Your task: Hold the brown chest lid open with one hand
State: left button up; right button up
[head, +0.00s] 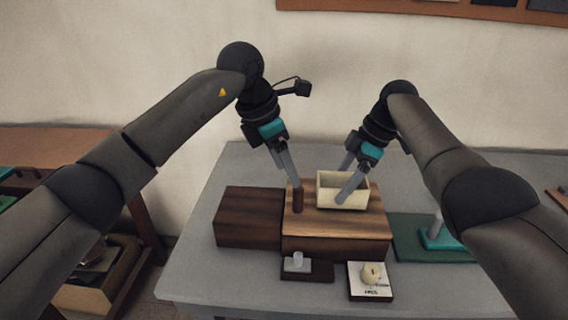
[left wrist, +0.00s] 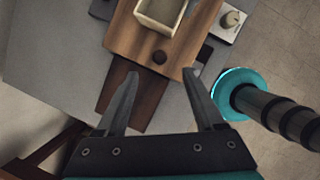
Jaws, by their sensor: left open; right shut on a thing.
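The brown chest (head: 335,247) stands on the grey table with its striped wooden lid (head: 330,224) lying flat. A dark brown round knob (head: 298,201) stands up from the lid's left part; it also shows in the left wrist view (left wrist: 160,57). A cream open box (head: 326,199) is at the lid's rear right; whether it touches the lid is unclear. My left gripper (head: 294,182) is open at the knob, which appears just beyond its fingertips in the left wrist view (left wrist: 161,72). My right gripper (head: 344,184) is shut on the cream box, one finger crossing in front.
A dark brown block (head: 248,217) stands left of the chest. In front are a dark switch base (head: 306,270) and a white dial panel (head: 370,281). A green mat (head: 408,237) with a teal-based post (head: 440,238) lies right. The table's left front is clear.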

aim_at(294, 189)
pick_arm(q)
jog(key=x, duration=0.9)
jog(key=shift+d+f, duration=0.1)
jog(key=shift+f, duration=0.15)
jog(key=shift+c, duration=0.2)
grip_shut()
dwell(0.6)
jog(key=shift+w+a, duration=0.1)
jog(key=shift+a, duration=7.75)
jog(key=shift+r, duration=0.1)
